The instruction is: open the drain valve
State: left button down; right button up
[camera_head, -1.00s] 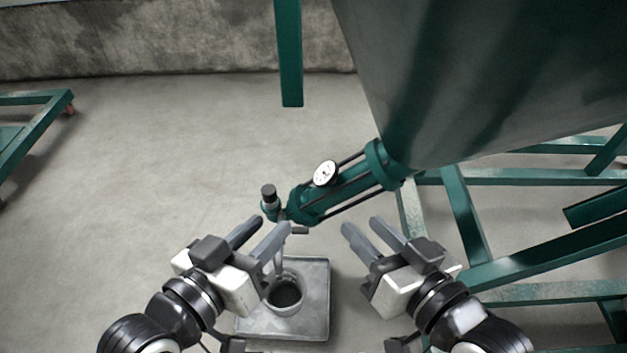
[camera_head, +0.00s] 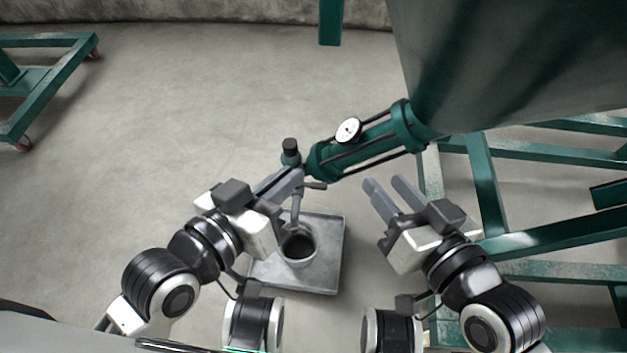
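The drain valve (camera_head: 291,158) sits at the lower left end of a green pipe assembly (camera_head: 365,145) below the big tank. It has a black knob on top, a small grey handle (camera_head: 315,185) at its side and a grey spout (camera_head: 296,208) pointing down. My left gripper (camera_head: 292,176) has its fingertips right at the valve, beside the handle. Its fingers lie close together and partly overlap in view, so whether they grip anything is unclear. My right gripper (camera_head: 383,182) is open and empty, right of the valve and below the pipe.
A cup-like container (camera_head: 299,262) stands in a square metal tray (camera_head: 331,262) on the floor under the spout. A round dial (camera_head: 348,130) is on the pipe. Green frame beams (camera_head: 486,185) stand at the right.

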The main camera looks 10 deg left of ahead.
aim_at(312, 185)
jog(key=z, duration=0.85)
jog(key=k, duration=0.9)
jog(key=z, duration=0.15)
jog(key=i, duration=0.5)
jog(key=z, duration=0.05)
